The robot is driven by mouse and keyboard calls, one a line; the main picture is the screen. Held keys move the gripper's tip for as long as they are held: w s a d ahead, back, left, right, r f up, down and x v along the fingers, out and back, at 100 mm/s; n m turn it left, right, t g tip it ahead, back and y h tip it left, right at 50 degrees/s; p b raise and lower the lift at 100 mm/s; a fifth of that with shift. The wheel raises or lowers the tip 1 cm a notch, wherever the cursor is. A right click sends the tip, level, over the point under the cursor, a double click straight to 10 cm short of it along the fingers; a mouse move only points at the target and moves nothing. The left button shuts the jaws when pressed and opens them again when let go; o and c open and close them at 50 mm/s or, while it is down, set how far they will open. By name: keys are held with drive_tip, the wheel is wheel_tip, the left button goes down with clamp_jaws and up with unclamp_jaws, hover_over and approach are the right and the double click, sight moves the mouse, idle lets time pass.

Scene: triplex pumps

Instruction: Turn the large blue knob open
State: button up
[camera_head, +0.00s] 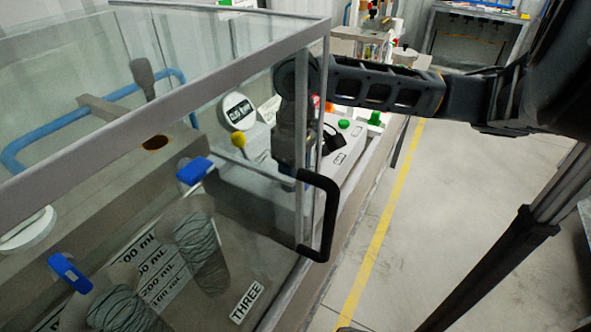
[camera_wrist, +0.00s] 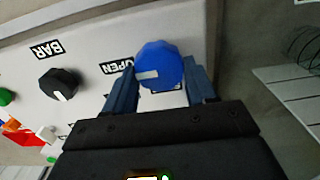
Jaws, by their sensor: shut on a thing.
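The large blue knob (camera_wrist: 163,62) is on a light grey panel in the wrist view. Its white mark points left, roughly toward the OPEN label (camera_wrist: 117,66). My gripper (camera_wrist: 160,82) has one blue-grey finger on each side of the knob and is shut on it. Another label just below the knob is mostly hidden by the knob and gripper. In the head view my gripper (camera_head: 288,165) reaches down beside the glass case, and I cannot make out the large blue knob there.
A black knob (camera_wrist: 58,85) by a BAR label (camera_wrist: 47,50) sits left on the panel. The glass case (camera_head: 165,85) with a black handle (camera_head: 322,215) stands close to my arm. A control box (camera_head: 345,150) with a green button is behind.

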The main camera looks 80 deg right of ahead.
drive_tip(key=o, duration=1)
drive_tip(key=shift+o, duration=0.2)
wheel_tip(320, 180, up, 8)
drive_tip(key=shift+f, duration=0.1)
